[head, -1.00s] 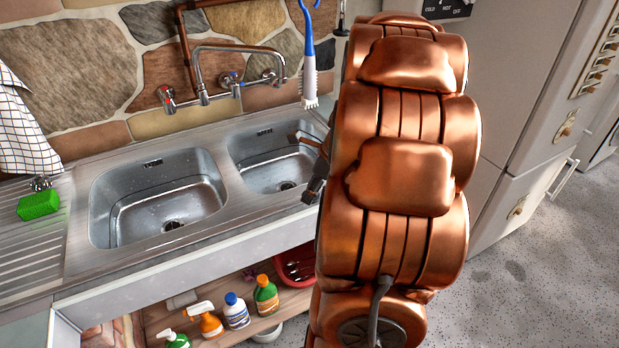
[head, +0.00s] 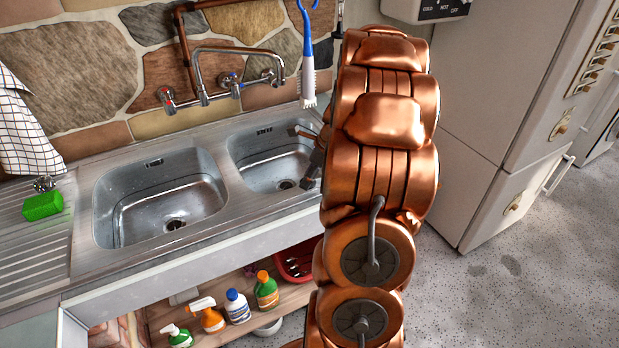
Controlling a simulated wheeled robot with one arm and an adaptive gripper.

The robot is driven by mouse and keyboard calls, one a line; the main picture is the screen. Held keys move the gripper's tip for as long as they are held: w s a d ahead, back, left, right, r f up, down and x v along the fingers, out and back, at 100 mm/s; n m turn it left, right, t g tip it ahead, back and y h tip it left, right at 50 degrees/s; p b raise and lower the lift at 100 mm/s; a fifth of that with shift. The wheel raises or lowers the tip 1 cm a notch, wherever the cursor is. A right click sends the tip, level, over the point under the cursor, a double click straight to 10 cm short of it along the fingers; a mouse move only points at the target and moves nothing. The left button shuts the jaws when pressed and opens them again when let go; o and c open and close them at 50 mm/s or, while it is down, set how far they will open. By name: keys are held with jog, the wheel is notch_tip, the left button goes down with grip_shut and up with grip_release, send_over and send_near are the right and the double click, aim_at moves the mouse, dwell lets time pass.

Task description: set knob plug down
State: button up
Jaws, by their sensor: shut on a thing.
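My gripper (head: 306,158) shows only in part at the right side of the right sink bowl (head: 255,175), and my copper arm covers the rest of it. Its dark fingers point left, over the bowl's right edge. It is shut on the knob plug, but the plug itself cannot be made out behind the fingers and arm. The right bowl has an open drain at its bottom. The larger left bowl (head: 130,205) is empty, and its drain is also in view.
A green sponge (head: 42,205) lies on the ribbed drainboard (head: 35,255) at left. A tap (head: 203,75) stands behind the bowls, and a blue-handled brush (head: 308,75) hangs at the wall. Several bottles (head: 237,307) and a red basket (head: 292,262) sit on the shelf below.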

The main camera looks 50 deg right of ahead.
jog(key=shift+f, duration=0.8)
jog(key=o, duration=1.1)
jog(key=shift+f, duration=0.1)
